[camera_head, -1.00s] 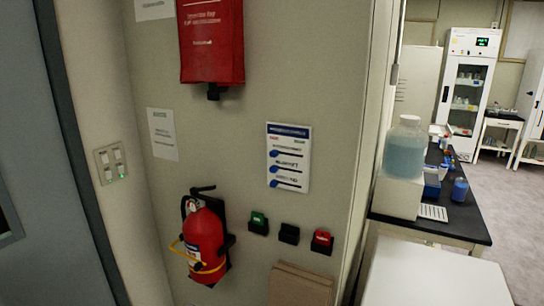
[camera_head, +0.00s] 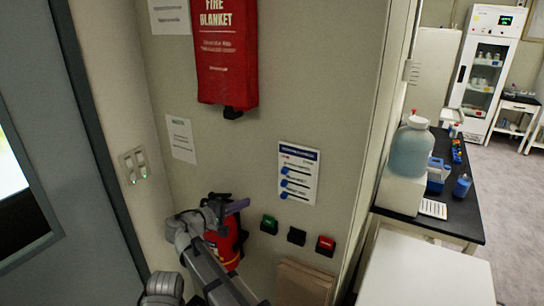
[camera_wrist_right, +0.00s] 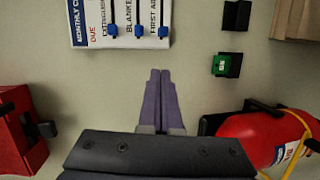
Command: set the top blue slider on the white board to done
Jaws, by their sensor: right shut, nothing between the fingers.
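The white board (camera_head: 309,160) hangs on the wall, right of the fire extinguisher. The top blue slider (camera_head: 285,170) sits at the left end of its row, with two more blue sliders below it in line. In the right wrist view the board appears turned, its top side to the left; the top slider (camera_wrist_right: 112,31) is the leftmost, on the side marked DUE. My right gripper (camera_head: 237,206) has its purple fingers shut and empty, left of and below the board. In the right wrist view its tips (camera_wrist_right: 160,74) are apart from the sliders.
The red extinguisher (camera_head: 228,245) is partly behind my right arm. Green (camera_head: 269,223), black (camera_head: 296,236) and red (camera_head: 326,245) wall units sit below the board. A fire blanket pouch (camera_head: 227,60) hangs above. Bare wall lies between gripper and board.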

